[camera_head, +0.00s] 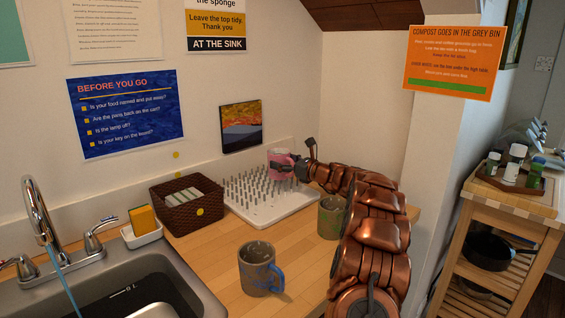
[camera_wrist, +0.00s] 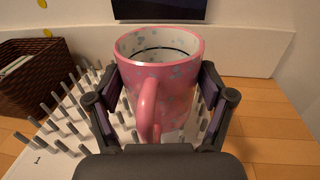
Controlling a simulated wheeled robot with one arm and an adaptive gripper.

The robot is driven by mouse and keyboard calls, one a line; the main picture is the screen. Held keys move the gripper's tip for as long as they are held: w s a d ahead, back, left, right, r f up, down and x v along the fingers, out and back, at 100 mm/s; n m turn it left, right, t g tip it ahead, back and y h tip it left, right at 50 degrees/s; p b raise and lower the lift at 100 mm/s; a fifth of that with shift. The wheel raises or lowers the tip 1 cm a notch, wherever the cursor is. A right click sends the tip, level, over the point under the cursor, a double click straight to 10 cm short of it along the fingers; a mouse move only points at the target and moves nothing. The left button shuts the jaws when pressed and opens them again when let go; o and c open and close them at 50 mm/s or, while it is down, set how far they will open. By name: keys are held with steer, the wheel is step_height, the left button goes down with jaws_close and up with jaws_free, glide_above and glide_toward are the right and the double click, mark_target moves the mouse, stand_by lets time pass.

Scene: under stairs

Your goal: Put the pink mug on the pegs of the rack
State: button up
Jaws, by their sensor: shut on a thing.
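The pink mug (camera_wrist: 176,82) has pale blue spots and its handle points toward the wrist camera. My gripper (camera_wrist: 160,105) is shut on it, one finger on each side, and holds it upright with the opening up. In the head view the mug (camera_head: 280,163) is at the back right of the white peg rack (camera_head: 262,219), partly hidden by my gripper (camera_head: 291,168). The rack's grey pegs show around the mug in the wrist view (camera_wrist: 62,120). The mug's base is hidden, so I cannot tell whether it touches the pegs.
A brown wicker basket (camera_head: 187,205) stands left of the rack. A grey-brown mug with a blue handle (camera_head: 258,268) stands in front, and a green mug (camera_head: 330,218) is beside my arm. The sink (camera_head: 120,285) is at the left. The wall is close behind the rack.

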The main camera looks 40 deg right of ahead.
steer(key=o, duration=1.7)
steer(key=shift+s+r, duration=0.1)
steer(key=shift+s, duration=0.05)
steer(key=b+v, duration=0.1)
steer(key=v, duration=1)
steer(key=shift+s, duration=0.35)
